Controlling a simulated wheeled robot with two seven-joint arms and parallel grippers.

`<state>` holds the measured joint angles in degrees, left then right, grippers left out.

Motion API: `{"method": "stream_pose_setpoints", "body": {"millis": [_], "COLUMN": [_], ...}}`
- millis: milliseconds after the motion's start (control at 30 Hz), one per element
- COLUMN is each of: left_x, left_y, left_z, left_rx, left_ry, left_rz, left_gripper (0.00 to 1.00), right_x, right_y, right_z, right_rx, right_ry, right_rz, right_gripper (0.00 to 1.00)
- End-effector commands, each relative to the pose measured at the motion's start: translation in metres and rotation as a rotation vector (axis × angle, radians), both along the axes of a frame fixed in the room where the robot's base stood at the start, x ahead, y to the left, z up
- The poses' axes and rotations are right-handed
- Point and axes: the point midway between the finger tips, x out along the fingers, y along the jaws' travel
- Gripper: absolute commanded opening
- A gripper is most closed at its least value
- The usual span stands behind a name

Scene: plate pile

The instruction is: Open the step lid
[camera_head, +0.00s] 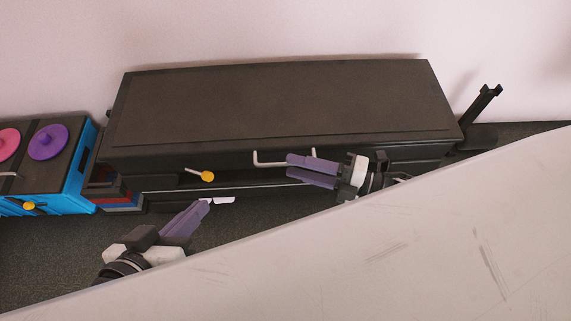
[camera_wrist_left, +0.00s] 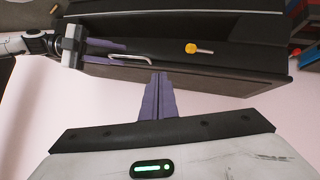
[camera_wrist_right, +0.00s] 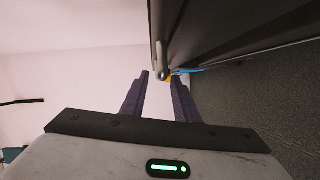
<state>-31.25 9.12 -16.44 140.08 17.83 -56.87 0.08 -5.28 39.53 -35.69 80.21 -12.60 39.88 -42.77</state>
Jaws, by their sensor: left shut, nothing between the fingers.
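The step is a long dark box with a broad flat lid (camera_head: 280,100), which lies down over it. A pale bar handle (camera_head: 256,160) sticks out from its front; it also shows in the left wrist view (camera_wrist_left: 130,57) and near the fingertips in the right wrist view (camera_wrist_right: 160,58). My right gripper (camera_head: 289,166) is open at the handle, its purple fingers apart; I cannot tell whether they touch it. My left gripper (camera_head: 207,204) is shut and empty, low in front of the box, left of the handle. It also shows shut in the left wrist view (camera_wrist_left: 158,76).
A blue unit (camera_head: 75,185) with a purple disc (camera_head: 48,142) and a pink disc (camera_head: 8,143) stands at left. A pale wall is behind. Dark carpet (camera_head: 40,260) lies in front.

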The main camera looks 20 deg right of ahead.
Motion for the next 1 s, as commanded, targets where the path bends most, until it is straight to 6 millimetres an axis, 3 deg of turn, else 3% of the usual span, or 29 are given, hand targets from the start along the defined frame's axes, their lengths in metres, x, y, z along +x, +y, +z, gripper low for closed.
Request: {"method": "stream_pose_setpoints", "body": {"millis": [200,567,600,767,1000], "left_x": [0.0,0.001,0.001,0.0,0.0], "left_y": [-0.004,-0.005,-0.005,-0.005,-0.005], "left_z": [0.005,0.009,0.009,0.009,0.009], "left_rx": [-0.031,-0.04,-0.04,-0.04,-0.039], "left_ry": [-0.021,-0.027,-0.027,-0.028,-0.028], "left_rz": [-0.001,-0.002,-0.002,-0.002,-0.001], "left_gripper": [0.0,0.0,0.0,0.0,0.0], "right_x": [0.019,0.022,0.023,0.022,0.022], "right_y": [0.023,0.029,0.029,0.029,0.028], "right_z": [-0.003,-0.003,-0.003,-0.003,-0.003], "right_rx": [0.001,0.001,0.001,0.001,0.0], "right_ry": [-0.002,0.002,0.002,0.002,0.002], "right_rz": [0.0,-0.001,-0.001,-0.002,-0.002], "right_gripper": [0.28,0.28,0.26,0.0,0.0]}}
